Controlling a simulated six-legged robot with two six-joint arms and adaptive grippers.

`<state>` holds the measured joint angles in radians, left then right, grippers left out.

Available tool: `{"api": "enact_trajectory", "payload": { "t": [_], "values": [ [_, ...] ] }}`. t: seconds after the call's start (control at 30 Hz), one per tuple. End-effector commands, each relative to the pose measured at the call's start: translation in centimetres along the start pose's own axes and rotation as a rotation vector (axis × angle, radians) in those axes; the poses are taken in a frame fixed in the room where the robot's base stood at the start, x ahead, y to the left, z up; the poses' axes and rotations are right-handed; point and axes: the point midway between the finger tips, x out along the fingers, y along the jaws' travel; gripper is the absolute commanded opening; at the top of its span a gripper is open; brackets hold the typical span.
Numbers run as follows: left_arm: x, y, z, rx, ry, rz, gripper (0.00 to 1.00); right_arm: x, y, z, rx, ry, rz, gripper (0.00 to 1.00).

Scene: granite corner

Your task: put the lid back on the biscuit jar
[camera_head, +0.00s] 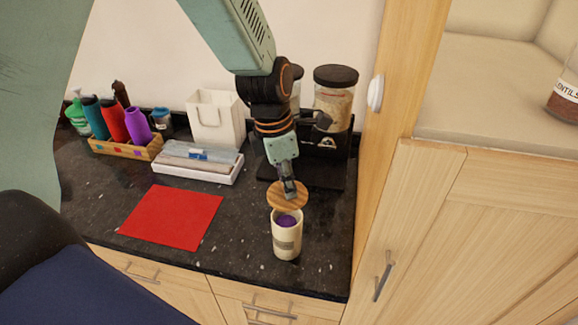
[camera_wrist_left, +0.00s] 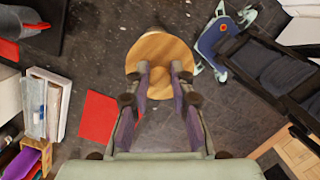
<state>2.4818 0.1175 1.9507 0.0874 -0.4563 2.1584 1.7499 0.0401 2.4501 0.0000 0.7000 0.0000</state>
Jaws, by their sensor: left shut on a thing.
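The biscuit jar (camera_head: 287,240) is a cream cylinder with a dark label, standing upright near the front edge of the dark counter. Its mouth is open and something purple shows inside. The round wooden lid (camera_head: 279,199) is held by my left gripper (camera_head: 289,187), shut on it from above. The lid is just above and behind the jar's mouth, apart from the rim as far as I can tell. My right gripper is not in view.
A red mat (camera_head: 171,217) lies left of the jar. A dark stand (camera_head: 338,155) with dark-lidded jars is behind. A wooden panel (camera_head: 384,130) bounds the right.

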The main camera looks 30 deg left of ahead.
Motion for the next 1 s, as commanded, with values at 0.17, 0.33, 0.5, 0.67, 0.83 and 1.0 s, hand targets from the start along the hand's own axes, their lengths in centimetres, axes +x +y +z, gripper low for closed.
{"api": "enact_trajectory", "payload": {
  "t": [0.17, 0.33, 0.5, 0.67, 0.83, 1.0],
  "values": [
    [0.2, 0.3, -0.1, 0.039, -0.010, 0.011, 0.00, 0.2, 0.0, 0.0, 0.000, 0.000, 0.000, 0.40],
    [0.9, 0.4, -0.4, 0.039, -0.010, 0.011, 0.00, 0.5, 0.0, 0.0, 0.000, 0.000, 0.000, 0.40],
    [2.1, 0.4, -0.6, 0.038, -0.009, 0.011, 0.00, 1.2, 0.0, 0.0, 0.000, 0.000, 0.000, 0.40],
    [3.4, 0.5, -0.6, 0.038, -0.010, 0.012, 0.00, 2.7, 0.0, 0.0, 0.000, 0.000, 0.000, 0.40],
    [4.5, 0.4, -0.7, 0.037, -0.010, 0.012, 0.00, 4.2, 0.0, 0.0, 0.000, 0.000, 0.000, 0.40],
    [5.6, 0.4, -0.8, 0.038, -0.008, 0.010, 0.00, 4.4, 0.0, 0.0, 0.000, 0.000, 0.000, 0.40]
  ]
}}
